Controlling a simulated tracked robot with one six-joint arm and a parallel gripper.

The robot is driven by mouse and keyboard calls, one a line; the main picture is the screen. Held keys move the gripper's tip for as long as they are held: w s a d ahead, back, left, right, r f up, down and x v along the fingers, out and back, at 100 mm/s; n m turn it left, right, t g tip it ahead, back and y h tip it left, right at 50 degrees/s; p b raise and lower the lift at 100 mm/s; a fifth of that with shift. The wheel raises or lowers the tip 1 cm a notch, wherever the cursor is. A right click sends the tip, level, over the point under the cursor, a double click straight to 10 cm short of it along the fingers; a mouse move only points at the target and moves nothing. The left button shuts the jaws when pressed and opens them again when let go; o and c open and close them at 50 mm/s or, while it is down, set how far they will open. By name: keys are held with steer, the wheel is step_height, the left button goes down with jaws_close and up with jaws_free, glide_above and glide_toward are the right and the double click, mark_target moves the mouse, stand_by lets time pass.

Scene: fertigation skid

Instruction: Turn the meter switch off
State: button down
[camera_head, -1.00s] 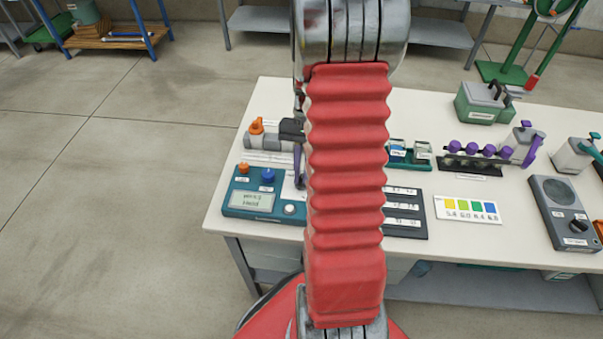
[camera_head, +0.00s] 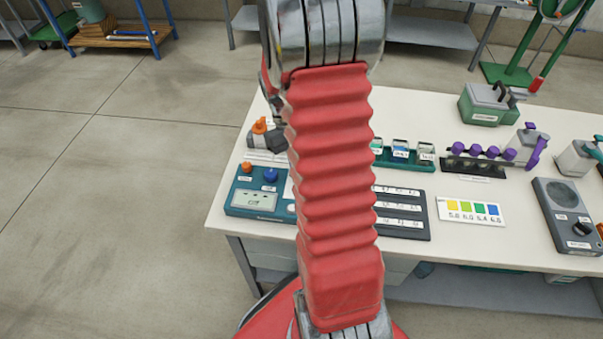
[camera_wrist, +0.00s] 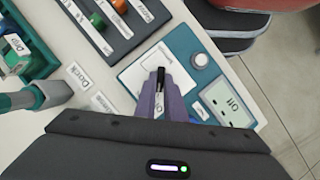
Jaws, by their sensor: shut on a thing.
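The meter is a teal box (camera_head: 232,209) at the left end of the bench. Its display (camera_head: 254,199) shows a short text, and in the wrist view the display (camera_wrist: 223,101) appears to read "Off". The meter switch (camera_wrist: 161,76) shows as a small black lever on a white plate of the meter. My gripper (camera_wrist: 160,88) has purple fingers, shut on this lever. In the head view my arm hides the gripper and the switch.
An orange knob (camera_head: 246,168) and a blue knob (camera_head: 270,175) stand at the meter's back. A white round button (camera_wrist: 199,61) is near the switch.

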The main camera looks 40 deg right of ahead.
steer(key=shift+n, duration=0.4)
steer(key=c, duration=1.8)
jaws_free()
steer(key=shift+c, duration=0.2)
steer(key=a+v, duration=0.1)
steer(key=v, duration=1.2)
steer(key=shift+d+r, duration=0.35)
steer(key=shift+r, duration=0.05)
steer(key=shift+w, duration=0.1)
